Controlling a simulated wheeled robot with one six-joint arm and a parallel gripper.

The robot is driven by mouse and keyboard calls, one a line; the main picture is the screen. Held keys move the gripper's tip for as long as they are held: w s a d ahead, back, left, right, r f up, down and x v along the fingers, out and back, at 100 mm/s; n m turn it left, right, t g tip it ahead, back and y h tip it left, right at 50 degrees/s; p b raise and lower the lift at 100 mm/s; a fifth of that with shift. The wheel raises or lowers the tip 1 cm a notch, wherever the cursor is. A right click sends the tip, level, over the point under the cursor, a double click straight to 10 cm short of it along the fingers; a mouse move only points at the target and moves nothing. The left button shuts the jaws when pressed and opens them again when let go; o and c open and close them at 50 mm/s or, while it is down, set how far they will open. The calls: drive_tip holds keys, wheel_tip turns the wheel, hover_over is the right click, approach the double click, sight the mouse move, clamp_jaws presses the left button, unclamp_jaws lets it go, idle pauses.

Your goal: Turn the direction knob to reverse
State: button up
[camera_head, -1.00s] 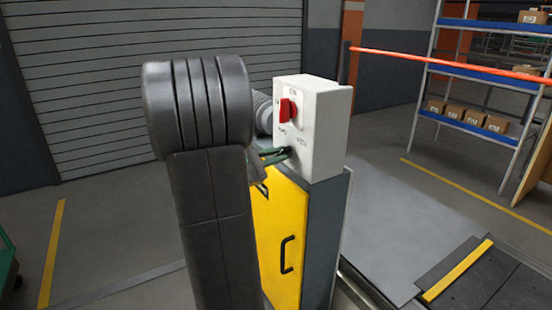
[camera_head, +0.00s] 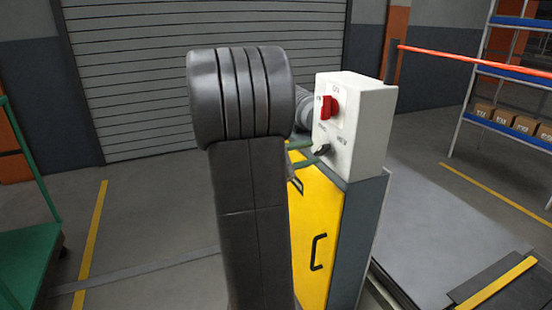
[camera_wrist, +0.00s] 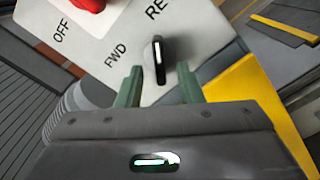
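The direction knob (camera_wrist: 157,62) is a black handle with a white line, on the white control box face. In the wrist view it stands upright, and its white line points up toward the lettering "RE", which is cut off by the edge; "FWD" is to its left. My gripper (camera_wrist: 159,75) has two green fingers, spread apart on either side of the knob with a visible gap on each side. In the head view the knob (camera_head: 322,149) is small and dark near my green fingertips (camera_head: 308,153), low on the control box (camera_head: 366,125).
A red switch (camera_head: 328,107) marked "OFF" sits above the knob. The box stands on a yellow-fronted cabinet (camera_head: 315,235) with a black handle. A red-orange bar (camera_head: 460,58) and shelving are at right. A green cart (camera_head: 25,255) is at left; open floor lies between.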

sight(324, 150)
drive_tip(key=p+v, duration=0.2)
drive_tip(key=v, duration=0.9)
drive_tip(key=shift+a, duration=0.15)
drive_tip(key=b+x, duration=0.2)
drive_tip(key=x, duration=1.2)
drive_tip(key=shift+b, duration=0.4)
drive_tip(key=shift+a, duration=0.1)
